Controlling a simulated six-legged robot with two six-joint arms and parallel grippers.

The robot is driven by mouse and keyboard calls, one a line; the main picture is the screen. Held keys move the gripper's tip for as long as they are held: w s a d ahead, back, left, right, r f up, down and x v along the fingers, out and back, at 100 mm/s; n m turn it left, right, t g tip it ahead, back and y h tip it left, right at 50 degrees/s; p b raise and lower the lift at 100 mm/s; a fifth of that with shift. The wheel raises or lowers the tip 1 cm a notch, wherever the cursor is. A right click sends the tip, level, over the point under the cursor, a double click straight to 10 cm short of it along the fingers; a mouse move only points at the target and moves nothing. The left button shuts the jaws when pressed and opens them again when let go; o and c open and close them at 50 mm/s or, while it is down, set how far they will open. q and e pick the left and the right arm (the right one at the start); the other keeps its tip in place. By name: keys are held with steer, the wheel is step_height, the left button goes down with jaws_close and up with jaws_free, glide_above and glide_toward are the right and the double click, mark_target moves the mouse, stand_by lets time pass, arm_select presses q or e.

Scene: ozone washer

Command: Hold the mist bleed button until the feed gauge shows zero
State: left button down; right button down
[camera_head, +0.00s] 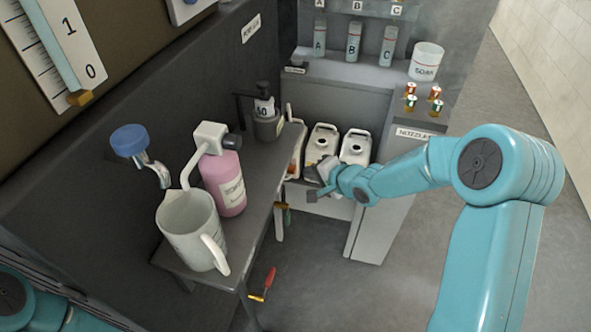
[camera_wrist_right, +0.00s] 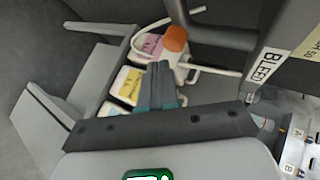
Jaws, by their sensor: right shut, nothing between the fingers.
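A large gauge (camera_head: 48,45) with a ruled scale and a pale blue bar hangs on the wall at top left in the head view. A BLEED label (camera_wrist_right: 265,68) shows on a grey panel edge at right in the right wrist view. I cannot make out the bleed button. My right gripper (camera_head: 322,184) is shut and empty, in front of the white jugs and right of the bench. Its fingers (camera_wrist_right: 158,75) show together in the wrist view. My left gripper is out of view.
A blue-handled tap (camera_head: 128,139) overhangs the pitcher. White jugs (camera_head: 355,148) stand in the alcove. The floor is open at right.

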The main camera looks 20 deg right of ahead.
stand_by(0.5)
steer(key=shift+w+a, duration=0.3)
steer(key=shift+w+a, duration=0.3)
steer(key=shift+a, duration=0.15)
stand_by(2.2)
stand_by(0.6)
steer(key=shift+s+d+p, duration=0.6)
steer(key=shift+d+p, duration=0.15)
